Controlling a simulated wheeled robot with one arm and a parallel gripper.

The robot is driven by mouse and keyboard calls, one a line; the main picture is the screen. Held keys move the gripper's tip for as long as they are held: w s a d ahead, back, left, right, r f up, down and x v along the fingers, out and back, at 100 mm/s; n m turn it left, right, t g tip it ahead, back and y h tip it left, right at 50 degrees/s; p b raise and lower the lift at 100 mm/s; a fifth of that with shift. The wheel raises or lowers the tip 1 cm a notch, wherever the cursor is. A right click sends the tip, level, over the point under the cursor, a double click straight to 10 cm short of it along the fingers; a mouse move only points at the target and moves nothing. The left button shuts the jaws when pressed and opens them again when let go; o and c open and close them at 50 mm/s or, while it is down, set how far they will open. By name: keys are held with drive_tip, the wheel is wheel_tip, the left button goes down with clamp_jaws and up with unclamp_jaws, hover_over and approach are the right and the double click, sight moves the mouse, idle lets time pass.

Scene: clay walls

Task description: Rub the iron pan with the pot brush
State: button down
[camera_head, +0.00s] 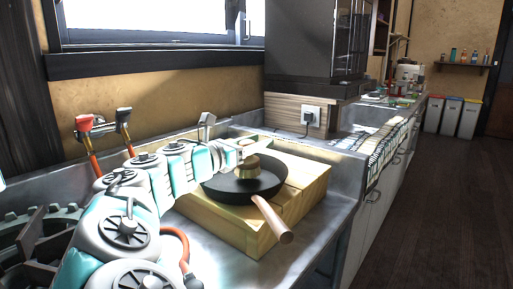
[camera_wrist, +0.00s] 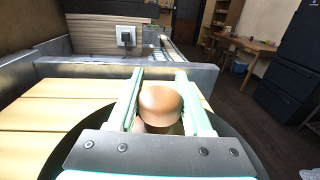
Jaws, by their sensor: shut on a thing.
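The iron pan (camera_head: 222,191) is black with a brown wooden handle (camera_head: 273,219) that points to the lower right. It rests on a pale wooden block platform (camera_head: 239,232) on the steel counter. The pot brush (camera_head: 248,168) is round with a tan top and stands over the middle of the pan. In the wrist view its top (camera_wrist: 160,104) sits between the two pale green fingers of my gripper (camera_wrist: 159,98), which is shut on it. The dark pan rim (camera_wrist: 62,152) shows behind and around the gripper. The brush's underside is hidden, so I cannot tell whether it touches the pan.
A wall socket with a plug (camera_head: 311,115) is on the wooden panel behind the pan. A dark cabinet (camera_head: 312,45) hangs above it. A raised steel counter edge (camera_wrist: 110,68) runs beyond the platform. Open floor (camera_head: 410,200) lies to the right.

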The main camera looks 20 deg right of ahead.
drive_tip(key=shift+r, duration=2.3)
wheel_tip(320, 180, up, 3)
drive_tip(key=shift+r, duration=0.1)
